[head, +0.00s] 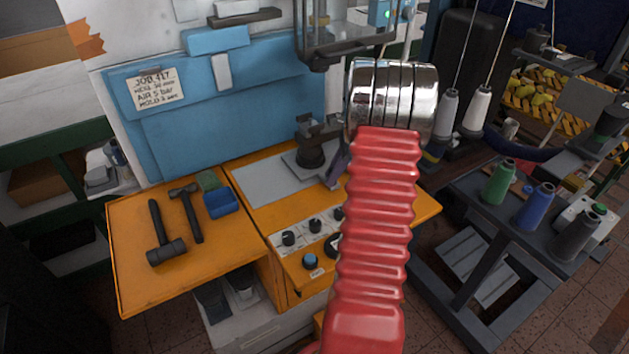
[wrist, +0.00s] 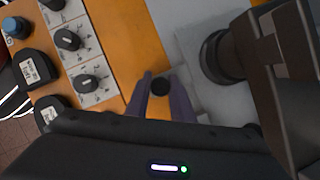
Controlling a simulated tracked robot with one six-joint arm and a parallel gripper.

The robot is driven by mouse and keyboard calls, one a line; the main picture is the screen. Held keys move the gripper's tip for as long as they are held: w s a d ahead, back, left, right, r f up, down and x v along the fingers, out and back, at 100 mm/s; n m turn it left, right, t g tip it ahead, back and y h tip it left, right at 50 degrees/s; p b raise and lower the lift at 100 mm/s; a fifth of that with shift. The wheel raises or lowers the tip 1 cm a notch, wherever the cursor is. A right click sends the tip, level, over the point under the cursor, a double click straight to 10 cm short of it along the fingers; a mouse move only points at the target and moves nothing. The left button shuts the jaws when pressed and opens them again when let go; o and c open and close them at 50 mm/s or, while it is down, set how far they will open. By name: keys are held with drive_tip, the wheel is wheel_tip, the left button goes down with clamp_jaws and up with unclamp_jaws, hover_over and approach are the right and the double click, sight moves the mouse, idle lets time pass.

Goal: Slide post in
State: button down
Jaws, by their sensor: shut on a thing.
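The dark post (head: 310,155) stands upright on a grey plate (wrist: 208,103) on the orange machine table, with a dark bracket-like head (head: 318,127) on top. In the wrist view the post's round foot (wrist: 220,57) is at the right, and the head fills the right edge. How the knob joins the post is hidden. In the head view only a bit of a finger shows, right of the post; my red arm covers the rest.
A control panel with knobs (head: 315,226) lies in front of the plate. Hammers (head: 188,212) and a blue block (head: 221,203) lie on the orange side table. A blue machine body (head: 220,120) stands behind. Thread cones (head: 500,181) stand at the right.

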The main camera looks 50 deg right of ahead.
drive_tip(key=shift+s+d, duration=0.2)
drive_tip(key=shift+d, duration=0.5)
drive_tip(key=shift+s+d, duration=0.25)
drive_tip(key=shift+d, duration=0.45)
drive_tip(key=shift+s+d, duration=0.2)
drive_tip(key=shift+d, duration=0.5)
drive_tip(key=c, duration=1.5)
unclamp_jaws()
drive_tip(key=shift+c, duration=0.2)
drive_tip(key=v, duration=1.3)
drive_tip(key=shift+r, duration=0.3)
drive_tip(key=shift+s+d, duration=0.1)
drive_tip(key=shift+d, duration=0.1)
